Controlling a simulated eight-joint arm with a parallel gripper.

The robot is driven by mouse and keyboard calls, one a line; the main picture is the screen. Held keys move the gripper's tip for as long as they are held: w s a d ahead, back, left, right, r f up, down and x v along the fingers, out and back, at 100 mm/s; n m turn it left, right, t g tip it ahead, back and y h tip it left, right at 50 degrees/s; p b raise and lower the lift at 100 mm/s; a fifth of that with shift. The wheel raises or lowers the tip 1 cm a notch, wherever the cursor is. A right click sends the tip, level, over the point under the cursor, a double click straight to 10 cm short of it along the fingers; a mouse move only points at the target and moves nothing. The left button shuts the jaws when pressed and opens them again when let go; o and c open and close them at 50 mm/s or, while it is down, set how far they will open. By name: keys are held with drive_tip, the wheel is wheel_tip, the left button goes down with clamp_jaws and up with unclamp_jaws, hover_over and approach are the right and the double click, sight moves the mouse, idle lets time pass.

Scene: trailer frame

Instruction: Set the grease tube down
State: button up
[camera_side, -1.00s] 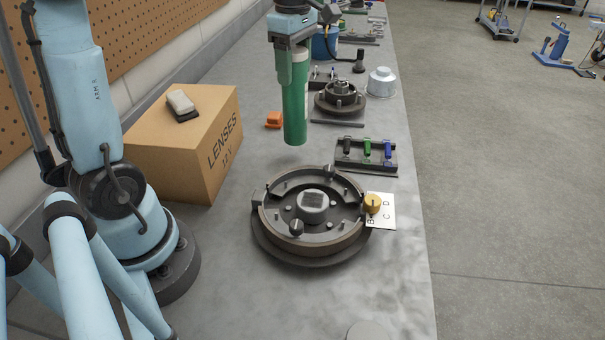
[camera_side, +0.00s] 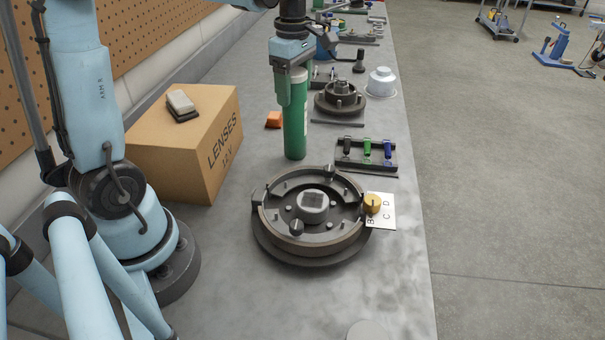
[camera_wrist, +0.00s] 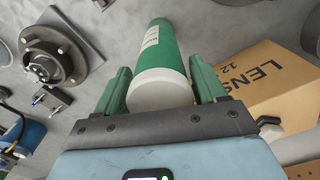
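The grease tube (camera_side: 295,125) is a green upright cylinder with a pale end and a white label. In the side view it is behind the round drum part, right of the carton. My gripper (camera_side: 290,92) is around its upper part, with its fingers along the sides. In the wrist view the tube (camera_wrist: 160,62) lies between the two green fingers of my gripper (camera_wrist: 162,85), which appear to be shut on it. The tube's lower end is at or just above the bench (camera_side: 235,235); I cannot tell whether it touches.
A round drum part (camera_side: 312,250) stands in front of the tube. A LENSES carton (camera_side: 165,150) is at left, an orange block (camera_side: 274,119) beside the tube. A rack with coloured clips (camera_side: 366,170) is at right. A hub (camera_side: 340,100) and white container (camera_side: 381,82) stand behind.

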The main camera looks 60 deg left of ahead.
drive_tip(key=shift+o, duration=0.9)
drive_tip(key=shift+r, duration=0.1)
wheel_tip(320, 180, up, 12)
drive_tip(key=shift+s+d+m, duration=0.15)
drive_tip(key=shift+d+m, duration=0.2)
drive_tip(key=shift+m, duration=0.15)
drive_tip(key=s+d+f+m+t, duration=0.3)
drive_tip(key=s+d+f+m, duration=0.1)
drive_tip(key=m, duration=0.6)
drive_tip(key=s+d+f+m+t, duration=0.4)
drive_tip(key=d+f+m, duration=0.3)
drive_tip(key=f+m, duration=0.2)
drive_tip(key=m, duration=0.2)
drive_tip(key=shift+s+f+m, duration=0.2)
drive_tip(key=shift+f+m, duration=0.1)
drive_tip(key=shift+d, duration=0.1)
